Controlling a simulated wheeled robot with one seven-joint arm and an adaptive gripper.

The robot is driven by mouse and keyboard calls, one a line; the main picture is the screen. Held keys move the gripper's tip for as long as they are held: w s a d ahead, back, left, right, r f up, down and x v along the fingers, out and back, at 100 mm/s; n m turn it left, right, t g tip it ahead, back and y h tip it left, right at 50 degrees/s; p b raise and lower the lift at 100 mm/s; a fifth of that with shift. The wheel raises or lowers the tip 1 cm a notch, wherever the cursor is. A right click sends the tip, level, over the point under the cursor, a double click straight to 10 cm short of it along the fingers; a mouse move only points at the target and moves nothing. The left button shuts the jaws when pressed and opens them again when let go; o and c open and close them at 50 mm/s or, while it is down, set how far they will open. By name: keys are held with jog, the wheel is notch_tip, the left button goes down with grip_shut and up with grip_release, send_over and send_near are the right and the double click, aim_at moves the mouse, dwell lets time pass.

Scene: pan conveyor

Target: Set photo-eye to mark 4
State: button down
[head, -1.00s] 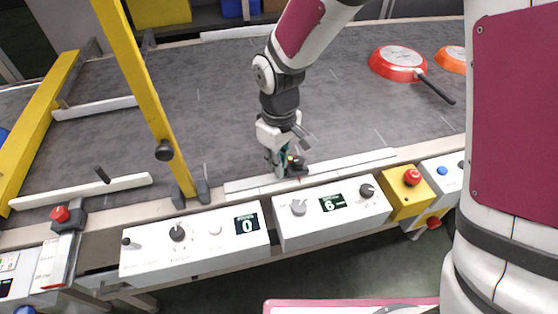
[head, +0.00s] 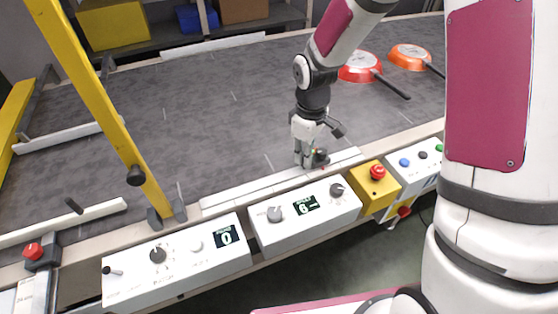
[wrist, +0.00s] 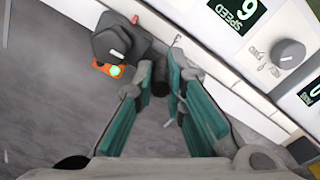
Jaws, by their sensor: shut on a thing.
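The photo-eye (head: 321,157) is a small dark block on the white rail strip (head: 240,196) along the belt's near edge, in the right part of the strip. In the wrist view the photo-eye (wrist: 120,42) has a dark round top with a white line, an orange part and a lit green spot. My gripper (head: 306,163) reaches down beside it. In the wrist view my gripper's teal-padded fingers (wrist: 160,84) are closed on a dark stub of the photo-eye. A small red mark shows on the strip beside it. Mark numbers are not readable.
White control boxes (head: 180,270) with displays reading 0 and 6 stand in front of the rail. A yellow box with a red button (head: 377,185) is at right. A yellow post (head: 105,115) stands at left. Red (head: 358,68) and orange (head: 408,55) pans lie on the grey belt.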

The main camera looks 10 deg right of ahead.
aim_at(324, 151)
jog(key=shift+w+d, duration=0.2)
jog(key=shift+d, duration=0.65)
jog(key=shift+w+d, duration=0.25)
jog(key=shift+d, duration=0.6)
jog(key=shift+w+d, duration=0.2)
jog(key=shift+d, duration=0.65)
jog(key=c, duration=1.6)
grip_release()
notch_tip(324, 151, up, 12)
